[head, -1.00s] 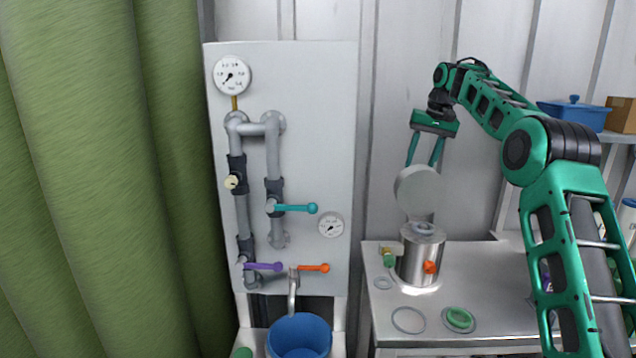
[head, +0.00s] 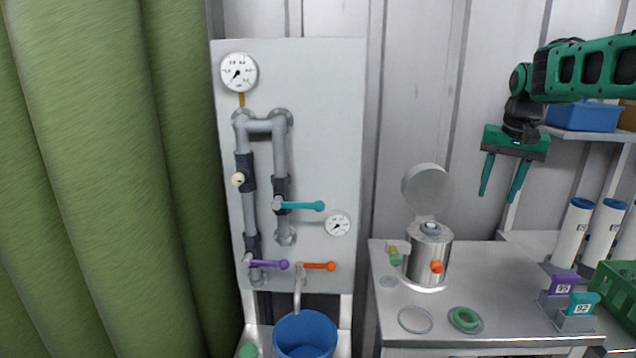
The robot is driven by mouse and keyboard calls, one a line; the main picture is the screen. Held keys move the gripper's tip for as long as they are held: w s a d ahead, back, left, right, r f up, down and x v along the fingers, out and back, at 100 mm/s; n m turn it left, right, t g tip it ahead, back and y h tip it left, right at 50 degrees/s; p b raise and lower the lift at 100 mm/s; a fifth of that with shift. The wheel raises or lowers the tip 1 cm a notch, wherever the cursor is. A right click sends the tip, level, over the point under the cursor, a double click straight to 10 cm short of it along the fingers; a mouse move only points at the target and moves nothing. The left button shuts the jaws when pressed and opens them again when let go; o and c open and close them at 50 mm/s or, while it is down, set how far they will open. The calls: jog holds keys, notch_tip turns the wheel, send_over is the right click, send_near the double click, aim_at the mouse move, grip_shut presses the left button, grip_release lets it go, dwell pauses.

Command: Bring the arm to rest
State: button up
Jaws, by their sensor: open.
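My gripper (head: 502,192) hangs fingers down in the air at the right, above the back of the metal bench (head: 500,285). Its two green fingers are apart and nothing is between them. It is clear of the steel vessel (head: 428,258), which stands to its lower left with its round lid (head: 426,187) tilted up. My arm reaches in from the right edge, and most of it is out of view.
On the bench lie a ring (head: 415,320), a green-centred disc (head: 465,319), and purple (head: 563,284) and teal (head: 582,304) tagged blocks. White tubes (head: 572,232), a green crate (head: 618,290) and a shelf with a blue bin (head: 582,116) are right. A valve panel (head: 340,120) stands left.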

jog(key=s+a+f+g, duration=0.1)
jog(key=s+f, duration=0.4)
jog(key=s, duration=0.8)
jog(key=s+a+f, duration=0.1)
jog(key=s+f, duration=0.4)
jog(key=s, duration=0.8)
jog(key=s+f+g, duration=0.1)
jog(key=s+f, duration=0.5)
jog(key=s, duration=0.7)
jog(key=shift+s+a+m+g+y, duration=0.3)
jog(key=shift+s+a+y, duration=0.05)
jog(key=shift+a+y, duration=0.05)
jog(key=shift+w+f, duration=0.25)
jog(key=shift+w, duration=0.35)
